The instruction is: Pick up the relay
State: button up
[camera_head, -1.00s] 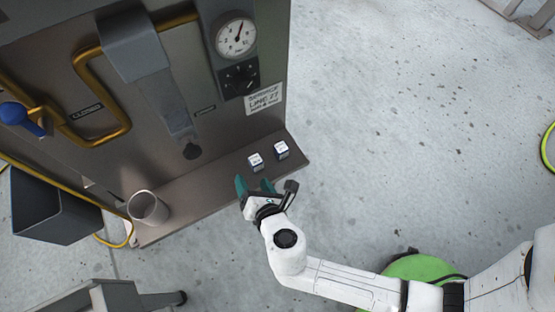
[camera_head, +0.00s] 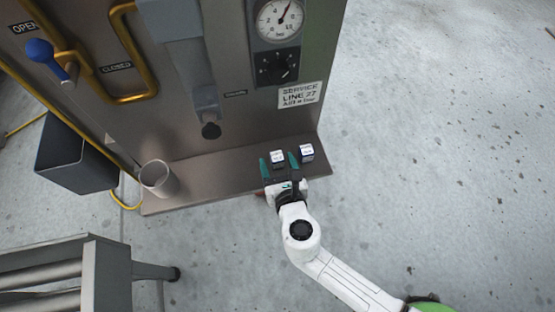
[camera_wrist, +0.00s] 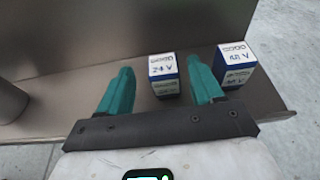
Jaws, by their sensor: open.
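Two small white and blue boxes, which look like relays, stand on the metal shelf (camera_head: 215,182). The left box (camera_head: 277,156) reads "24 V" in the wrist view (camera_wrist: 163,76). The right box (camera_head: 306,152) also shows in the wrist view (camera_wrist: 234,66), its marking hard to read. My gripper (camera_head: 279,162) is open, with its green fingers pointing towards the shelf's back. In the wrist view my gripper (camera_wrist: 160,72) has the left box between its fingertips, closer to the right finger. I cannot tell how deep the box sits between them. The right box is outside the right finger.
A metal cup (camera_head: 158,180) stands at the shelf's left end. Above are a dark knob on a grey lever (camera_head: 211,129), a gauge (camera_head: 280,19) and yellow pipes (camera_head: 128,98). A dark bin (camera_head: 72,155) hangs at left. Open floor (camera_head: 440,150) lies right.

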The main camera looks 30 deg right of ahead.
aim_at(276, 154)
jog(key=x, duration=0.2)
jog(key=b+x, duration=0.1)
jog(key=x, duration=0.1)
jog(key=shift+w+d+f+b, duration=0.2)
jog(key=shift+d+f+b, duration=0.1)
jog(key=shift+f, duration=0.1)
jog(key=c, duration=1.1)
